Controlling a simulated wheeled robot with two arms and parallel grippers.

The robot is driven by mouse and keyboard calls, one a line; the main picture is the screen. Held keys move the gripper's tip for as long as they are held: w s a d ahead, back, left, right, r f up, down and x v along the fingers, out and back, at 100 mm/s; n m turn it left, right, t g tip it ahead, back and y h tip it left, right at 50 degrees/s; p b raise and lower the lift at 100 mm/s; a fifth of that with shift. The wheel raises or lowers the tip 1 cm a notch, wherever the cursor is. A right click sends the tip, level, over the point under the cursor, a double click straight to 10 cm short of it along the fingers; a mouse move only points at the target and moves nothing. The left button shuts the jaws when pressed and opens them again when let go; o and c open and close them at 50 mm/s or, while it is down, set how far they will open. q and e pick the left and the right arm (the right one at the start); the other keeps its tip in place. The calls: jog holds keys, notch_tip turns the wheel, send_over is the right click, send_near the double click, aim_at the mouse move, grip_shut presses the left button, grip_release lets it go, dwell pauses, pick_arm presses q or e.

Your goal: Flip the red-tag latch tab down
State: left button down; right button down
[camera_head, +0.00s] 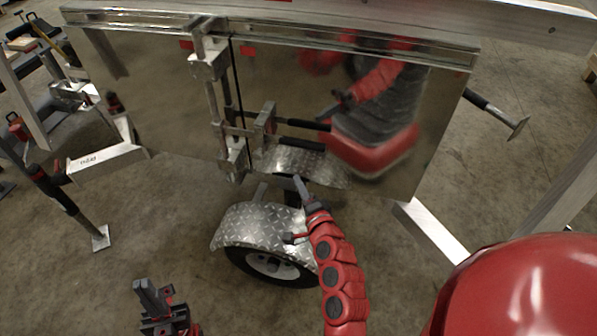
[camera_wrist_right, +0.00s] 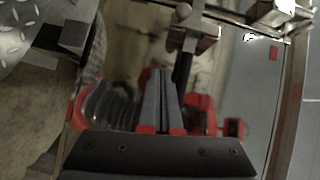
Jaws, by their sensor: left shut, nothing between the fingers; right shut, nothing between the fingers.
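A metal latch assembly (camera_head: 262,122) with a vertical rod (camera_head: 213,100) and brackets (camera_head: 208,66) is mounted on the shiny trailer panel (camera_head: 330,100). Small red tags (camera_head: 247,51) are on the panel's upper part; one red tag (camera_wrist_right: 273,53) shows in the right wrist view. I cannot tell which tab is the red-tag latch tab or its position. My right gripper (camera_head: 299,184) is shut and empty, just below the latch assembly, near the panel's lower edge. In the right wrist view its fingers (camera_wrist_right: 160,75) point toward a blurred bracket (camera_wrist_right: 190,40). My left gripper (camera_head: 150,292) is shut and empty, low at left.
A diamond-plate fender (camera_head: 250,222) over a wheel (camera_head: 270,264) lies below the panel. The panel mirrors my red body. Metal frame members and stands (camera_head: 100,238) are at left. An aluminium beam (camera_head: 565,185) runs at right. Concrete floor is open at lower left.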

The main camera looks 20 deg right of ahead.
jog(key=s+f, duration=0.2)
jog(key=s, duration=0.3)
jog(key=shift+s+a+f+b, duration=0.25)
jog(key=shift+a+b, duration=0.05)
jog(key=shift+a, duration=0.1)
